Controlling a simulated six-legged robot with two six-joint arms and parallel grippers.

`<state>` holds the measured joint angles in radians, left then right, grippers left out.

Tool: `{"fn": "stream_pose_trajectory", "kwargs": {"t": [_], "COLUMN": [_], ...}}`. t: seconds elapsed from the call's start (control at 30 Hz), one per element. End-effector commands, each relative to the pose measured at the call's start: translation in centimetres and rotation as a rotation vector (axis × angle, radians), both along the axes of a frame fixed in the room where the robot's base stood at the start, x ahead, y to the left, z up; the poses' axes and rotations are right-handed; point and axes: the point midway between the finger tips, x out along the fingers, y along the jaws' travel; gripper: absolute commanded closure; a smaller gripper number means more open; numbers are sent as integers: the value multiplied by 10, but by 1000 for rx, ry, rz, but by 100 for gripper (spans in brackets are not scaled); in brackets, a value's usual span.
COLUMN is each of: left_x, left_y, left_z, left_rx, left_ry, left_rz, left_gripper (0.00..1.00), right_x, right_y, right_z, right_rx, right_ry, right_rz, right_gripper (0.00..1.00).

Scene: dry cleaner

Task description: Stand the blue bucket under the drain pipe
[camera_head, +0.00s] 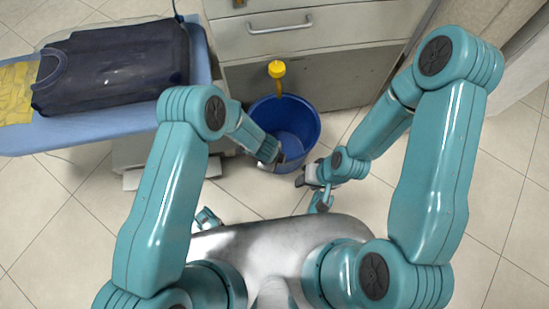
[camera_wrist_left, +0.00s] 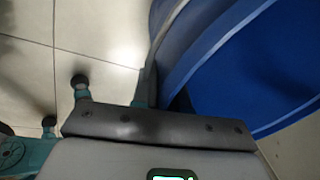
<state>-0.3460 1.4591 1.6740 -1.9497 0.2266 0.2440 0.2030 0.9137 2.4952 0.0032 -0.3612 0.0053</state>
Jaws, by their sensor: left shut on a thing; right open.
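The blue bucket (camera_head: 298,118) stands upright in front of the cabinet, open side up; I cannot tell whether it touches the floor. A yellow pipe with a round yellow head (camera_head: 276,69) shows at its far rim, its lower end overlapping the rim in the head view. My left gripper (camera_head: 274,160) is shut on the bucket's near rim. In the left wrist view the bucket's blue wall (camera_wrist_left: 245,65) fills the upper right, beside the grey gripper (camera_wrist_left: 150,105). My right gripper (camera_head: 304,181) is open and empty, just right of and nearer than the bucket.
A grey cabinet (camera_head: 340,45) with a handled drawer stands behind the bucket. At left is a blue ironing board (camera_head: 75,135) bearing a dark bagged garment (camera_head: 110,70) and a yellow cloth (camera_head: 15,92). Tiled floor (camera_head: 500,150) is clear at right.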

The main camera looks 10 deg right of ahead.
Motion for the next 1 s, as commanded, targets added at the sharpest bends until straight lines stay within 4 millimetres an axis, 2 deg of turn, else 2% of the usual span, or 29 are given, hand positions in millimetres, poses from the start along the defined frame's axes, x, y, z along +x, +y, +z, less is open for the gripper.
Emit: {"fn": "stream_pose_trajectory", "kwargs": {"t": [0.47, 0.5, 0.53, 0.57, 0.87, 1.0], "left_x": [4, 3, 3, 3, 3, 2], "left_y": [0, 1, 1, 1, 0, 2], "left_z": [-6, -6, -6, -6, -4, 13], "left_rx": [-2, -1, -1, -1, -1, -1], "left_ry": [-6, -2, -2, -2, -2, -3], "left_rz": [-2, -2, -2, -2, -2, -2], "left_gripper": [100, 74, 64, 61, 61, 61], "right_x": [5, 5, 5, 5, 4, -1], "right_y": [-1, -1, -1, -1, -1, 0], "right_z": [-7, -6, -5, -5, -3, 5], "right_rx": [-3, -3, -3, -3, -2, 0], "right_ry": [-16, -16, -16, -16, -13, 1], "right_rz": [-2, -2, -2, -2, -2, 0], "right_gripper": [57, 57, 57, 57, 57, 57]}}
